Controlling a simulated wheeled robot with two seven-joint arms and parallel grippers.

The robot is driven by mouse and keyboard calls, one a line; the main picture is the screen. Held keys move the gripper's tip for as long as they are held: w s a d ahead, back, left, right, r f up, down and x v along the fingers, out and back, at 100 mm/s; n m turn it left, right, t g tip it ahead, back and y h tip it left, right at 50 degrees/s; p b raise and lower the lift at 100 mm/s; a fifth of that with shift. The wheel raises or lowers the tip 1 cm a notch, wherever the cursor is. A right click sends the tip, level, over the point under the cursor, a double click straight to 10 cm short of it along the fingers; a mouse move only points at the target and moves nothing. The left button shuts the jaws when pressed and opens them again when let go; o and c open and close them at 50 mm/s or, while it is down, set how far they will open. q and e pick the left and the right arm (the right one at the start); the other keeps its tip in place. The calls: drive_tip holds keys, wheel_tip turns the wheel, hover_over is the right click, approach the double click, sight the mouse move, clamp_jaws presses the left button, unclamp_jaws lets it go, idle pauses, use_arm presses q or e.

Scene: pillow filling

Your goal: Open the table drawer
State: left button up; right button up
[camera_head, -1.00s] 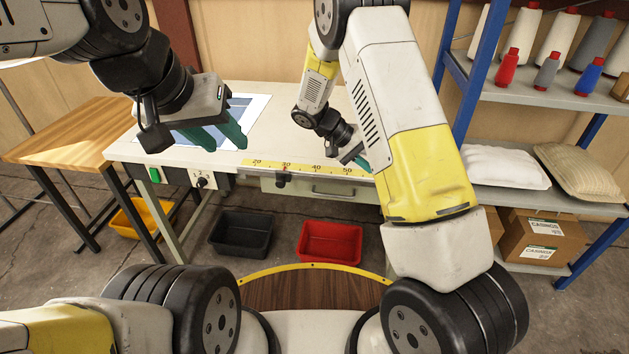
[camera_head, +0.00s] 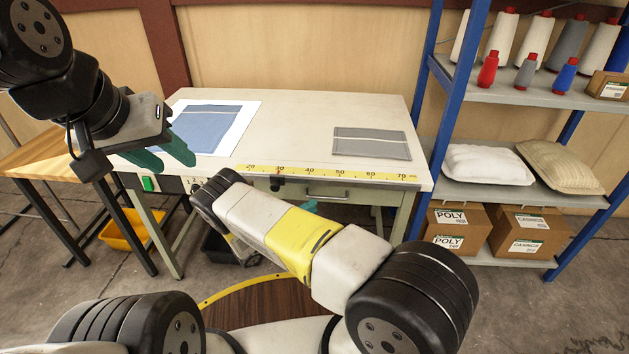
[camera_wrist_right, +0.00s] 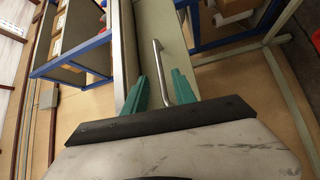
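The table drawer (camera_head: 313,189) sits under the white table's front edge and looks closed. Its metal bar handle (camera_head: 327,196) also shows in the right wrist view (camera_wrist_right: 159,62). My right gripper (camera_head: 308,206) is just below the drawer front, mostly hidden by my own arm in the head view. In the right wrist view its teal fingers (camera_wrist_right: 160,84) are apart, with the handle bar between them in the picture. Whether they touch it I cannot tell. My left gripper (camera_head: 170,157) is open and empty above the table's front left corner.
The white table (camera_head: 290,125) carries a blue cloth on a white sheet (camera_head: 243,110), a grey cloth (camera_head: 371,144) and a yellow ruler strip (camera_head: 355,176). A blue-framed shelf (camera_head: 425,100) stands close on the right. A yellow bin (camera_head: 125,236) is below left.

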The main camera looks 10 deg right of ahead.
sight(327, 198)
drive_tip(key=x, duration=0.7)
drive_tip(key=shift+w+d, duration=0.2)
drive_tip(key=shift+d, duration=0.1)
clamp_jaws()
idle(1.1)
